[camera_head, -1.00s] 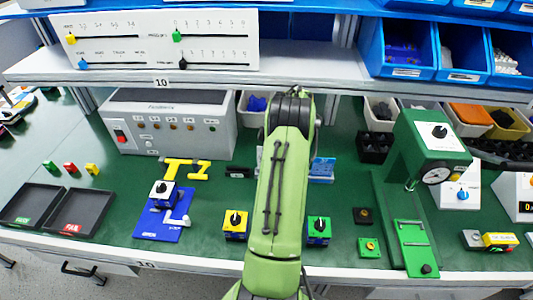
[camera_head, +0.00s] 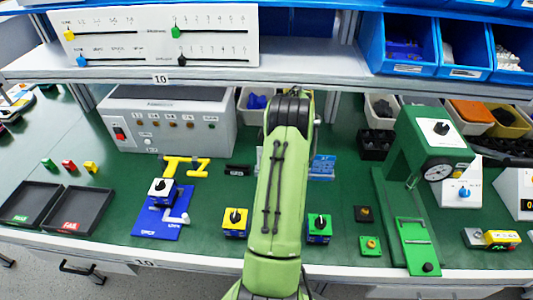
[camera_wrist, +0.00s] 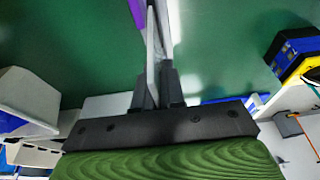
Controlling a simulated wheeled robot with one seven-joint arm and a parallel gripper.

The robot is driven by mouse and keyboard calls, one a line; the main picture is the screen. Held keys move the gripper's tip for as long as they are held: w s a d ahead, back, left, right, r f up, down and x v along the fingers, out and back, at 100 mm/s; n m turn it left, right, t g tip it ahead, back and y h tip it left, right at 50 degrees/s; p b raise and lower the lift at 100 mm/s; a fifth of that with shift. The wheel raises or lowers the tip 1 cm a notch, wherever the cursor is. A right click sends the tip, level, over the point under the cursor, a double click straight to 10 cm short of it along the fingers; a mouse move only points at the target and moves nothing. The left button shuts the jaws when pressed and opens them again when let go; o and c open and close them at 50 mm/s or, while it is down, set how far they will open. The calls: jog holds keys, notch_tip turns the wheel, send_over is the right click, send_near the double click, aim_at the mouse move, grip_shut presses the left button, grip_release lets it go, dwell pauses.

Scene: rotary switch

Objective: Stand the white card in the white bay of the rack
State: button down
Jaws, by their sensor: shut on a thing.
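In the wrist view my gripper (camera_wrist: 160,88) is shut on a thin pale card (camera_wrist: 152,50), seen nearly edge-on, which I take to be the white card. It stands out beyond the dark fingers, over the green surface. A purple piece (camera_wrist: 128,15) lies close beside it at the top edge; I cannot tell whether it is part of the rack. In the head view my arm hides the gripper and the card. A blue piece with pale markings (camera_head: 322,167) shows just right of the arm. I cannot make out the white bay.
A grey control box (camera_head: 168,122) stands at the back left. Yellow (camera_head: 236,222) and green (camera_head: 319,229) switch blocks flank my arm. A green press (camera_head: 425,150) stands to the right, and a shelf (camera_head: 190,70) spans above.

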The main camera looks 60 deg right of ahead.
jog(key=shift+f+b, duration=0.8)
jog(key=shift+f, duration=0.3)
jog(key=c, duration=1.1)
grip_release()
jog(key=shift+c, duration=0.2)
jog(key=p+v, duration=0.4)
jog(key=v, duration=1.1)
jog(key=shift+r, duration=0.35)
